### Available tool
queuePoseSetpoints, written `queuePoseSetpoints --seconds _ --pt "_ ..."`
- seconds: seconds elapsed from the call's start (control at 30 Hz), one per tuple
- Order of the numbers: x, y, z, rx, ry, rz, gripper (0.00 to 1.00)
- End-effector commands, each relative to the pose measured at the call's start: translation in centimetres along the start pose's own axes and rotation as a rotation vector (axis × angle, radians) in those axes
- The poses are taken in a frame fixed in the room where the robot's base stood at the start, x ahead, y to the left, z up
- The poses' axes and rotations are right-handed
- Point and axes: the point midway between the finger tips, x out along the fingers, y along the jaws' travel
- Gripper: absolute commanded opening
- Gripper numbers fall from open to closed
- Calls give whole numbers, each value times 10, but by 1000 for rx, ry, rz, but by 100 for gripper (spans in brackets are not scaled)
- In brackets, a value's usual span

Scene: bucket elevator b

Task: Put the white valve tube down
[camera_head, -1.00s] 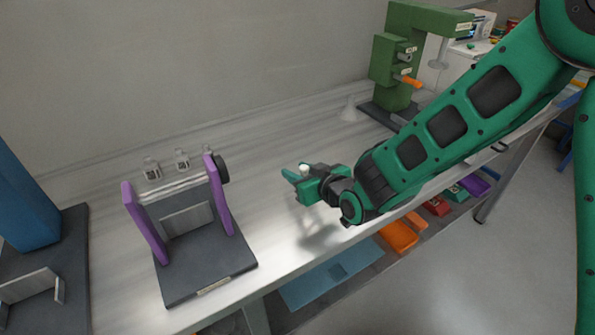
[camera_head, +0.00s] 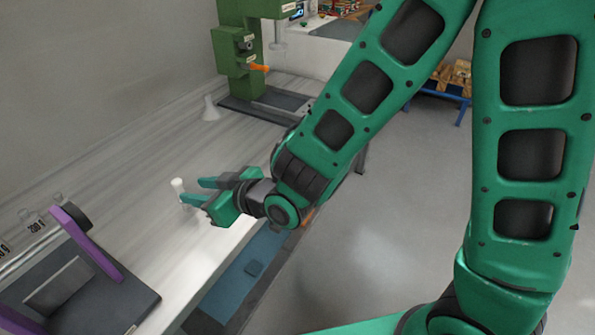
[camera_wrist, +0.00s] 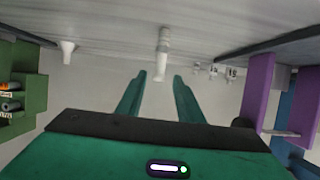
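The white valve tube (camera_head: 178,187) stands upright on the bench top, just beyond my gripper's fingertips in the head view. In the wrist view the tube (camera_wrist: 163,44) is centred ahead of the two fingers, with one end close to the gap between their tips. My gripper (camera_head: 194,190) is open, its two green fingers apart and nothing clamped between them. In the wrist view my gripper (camera_wrist: 160,76) also shows a clear gap. The lower part of the tube is partly hidden by a finger in the head view.
A green press-like machine (camera_head: 238,50) and a white cone (camera_head: 210,108) stand at the back. The bench top between them is clear. A blue panel (camera_head: 235,280) lies below the bench edge.

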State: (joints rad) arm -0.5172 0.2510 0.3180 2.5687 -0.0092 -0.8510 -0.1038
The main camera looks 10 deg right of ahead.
Motion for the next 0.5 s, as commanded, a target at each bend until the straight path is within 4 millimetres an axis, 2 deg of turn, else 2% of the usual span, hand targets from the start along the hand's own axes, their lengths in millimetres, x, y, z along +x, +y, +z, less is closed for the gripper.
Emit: queuePoseSetpoints --seconds 0.13,0.23,0.27,0.37,0.4,0.47,0.5 --pt "-1 4 0 0 -5 6 34" --pt "-7 27 3 5 -41 47 34" --pt "-11 39 6 8 -63 69 34" --pt "-34 94 18 34 -161 170 34" --pt "-49 120 25 53 -212 219 34" --pt "-76 157 36 92 -289 296 34" --pt "-97 179 45 124 -340 346 34"
